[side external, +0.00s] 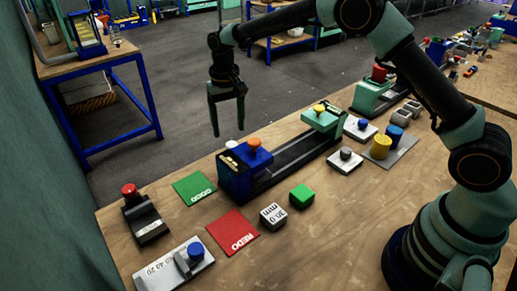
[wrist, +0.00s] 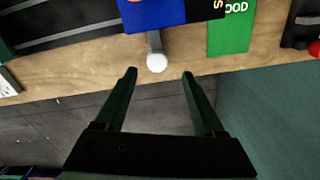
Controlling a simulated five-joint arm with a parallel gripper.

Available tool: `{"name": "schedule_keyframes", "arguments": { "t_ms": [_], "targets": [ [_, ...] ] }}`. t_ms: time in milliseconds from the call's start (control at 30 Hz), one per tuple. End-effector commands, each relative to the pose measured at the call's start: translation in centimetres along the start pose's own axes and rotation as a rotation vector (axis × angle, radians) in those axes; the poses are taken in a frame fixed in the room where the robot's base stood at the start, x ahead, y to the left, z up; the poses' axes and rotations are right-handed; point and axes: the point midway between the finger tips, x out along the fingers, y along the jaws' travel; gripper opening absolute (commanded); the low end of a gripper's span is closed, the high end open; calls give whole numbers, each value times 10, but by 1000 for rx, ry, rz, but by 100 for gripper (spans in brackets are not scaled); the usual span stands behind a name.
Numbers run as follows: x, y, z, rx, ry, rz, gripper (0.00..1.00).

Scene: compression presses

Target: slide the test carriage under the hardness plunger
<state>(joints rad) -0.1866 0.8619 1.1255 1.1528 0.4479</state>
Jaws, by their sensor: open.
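A dark rail (side external: 290,165) runs diagonally along the bench. A blue block (side external: 235,178) with an orange knob (side external: 254,143) stands at its near-left end. I cannot tell which block is the carriage or the plunger. A white ball on a grey stem juts from the blue block's far side; it shows in the wrist view (wrist: 156,63). My gripper (side external: 227,133) is open and empty, pointing down above and beyond the bench's far edge. In the wrist view the ball lies ahead, between the finger lines (wrist: 160,75), apart from both.
A green mat (side external: 194,187) and red mat (side external: 233,232) lie near the blue block. A red-button device (side external: 145,215) is at left.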

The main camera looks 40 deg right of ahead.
Motion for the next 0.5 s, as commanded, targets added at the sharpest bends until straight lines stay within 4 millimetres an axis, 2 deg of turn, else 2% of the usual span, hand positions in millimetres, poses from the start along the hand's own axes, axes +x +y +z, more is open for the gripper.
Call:
{"name": "schedule_keyframes", "arguments": {
  "t_ms": [33,200,300,500],
  "targets": [
    [-12,-1,-1,0,4,-2,71],
    [-42,-1,0,-1,4,-2,71],
    [-54,-1,0,-1,4,-2,71],
    [-64,-1,0,-1,2,-1,71]
  ]
}}
